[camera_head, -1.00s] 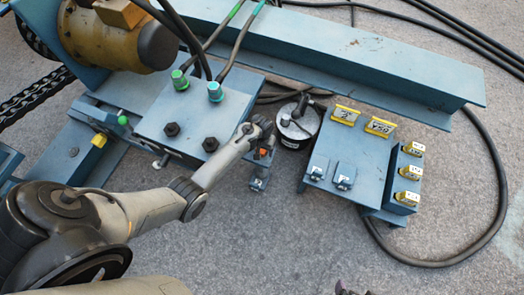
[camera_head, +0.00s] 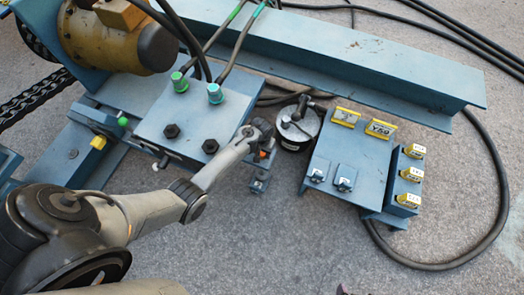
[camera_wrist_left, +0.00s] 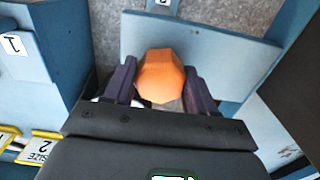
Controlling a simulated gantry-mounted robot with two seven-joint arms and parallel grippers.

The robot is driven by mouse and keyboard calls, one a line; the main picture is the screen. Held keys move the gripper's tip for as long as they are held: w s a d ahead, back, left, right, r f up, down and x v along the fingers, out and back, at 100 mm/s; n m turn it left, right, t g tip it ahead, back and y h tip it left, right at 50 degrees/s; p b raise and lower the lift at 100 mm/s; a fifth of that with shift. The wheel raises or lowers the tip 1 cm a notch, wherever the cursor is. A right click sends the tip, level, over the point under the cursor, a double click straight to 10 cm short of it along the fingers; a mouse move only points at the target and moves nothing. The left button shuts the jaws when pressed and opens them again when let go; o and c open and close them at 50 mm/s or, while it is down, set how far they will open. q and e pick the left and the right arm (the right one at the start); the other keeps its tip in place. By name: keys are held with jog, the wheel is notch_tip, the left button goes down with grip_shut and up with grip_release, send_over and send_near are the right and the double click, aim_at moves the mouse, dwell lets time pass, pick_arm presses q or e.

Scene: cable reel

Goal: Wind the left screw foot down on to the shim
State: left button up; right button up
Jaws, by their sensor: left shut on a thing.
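My left gripper (camera_head: 264,146) is at the right edge of the blue machine base (camera_head: 205,112). In the left wrist view its two dark fingers (camera_wrist_left: 160,88) are shut around an orange faceted head (camera_wrist_left: 160,76), which looks like the top of the screw foot. A little of this orange head (camera_head: 262,155) also shows in the head view, just below the gripper. The screw's lower end and the shim are hidden, so I cannot tell whether they touch. A small dark sliver at the bottom edge (camera_head: 342,289) may be part of my right gripper.
A black-and-white round device (camera_head: 297,128) stands just right of my left gripper. Farther right is a blue stand (camera_head: 345,160) with yellow tags. A thick black cable (camera_head: 490,150) curves around it. The floor in the lower right is mostly clear.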

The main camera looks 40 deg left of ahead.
pick_arm(q)
jog(key=shift+r+m+p, duration=0.2)
jog(key=shift+m+p, duration=1)
jog(key=shift+p, duration=0.05)
jog(key=shift+m+p, duration=0.6)
jog(key=shift+m, duration=0.3)
jog(key=m+p, duration=0.1)
jog(key=m, duration=0.1)
jog(key=shift+f+m, duration=0.1)
jog(key=shift+m, duration=0.3)
jog(key=m, duration=0.3)
jog(key=shift+f+m, duration=0.1)
jog(key=shift+m, duration=0.2)
jog(key=m, duration=0.3)
jog(key=shift+m, duration=0.3)
jog(key=m, duration=0.4)
jog(key=shift+a+m, duration=0.1)
jog(key=shift+m, duration=0.2)
jog(key=m+b, duration=0.2)
jog(key=m, duration=0.3)
jog(key=shift+f, duration=0.1)
jog(key=shift+m+b, duration=0.5)
jog(key=shift+m, duration=1.6)
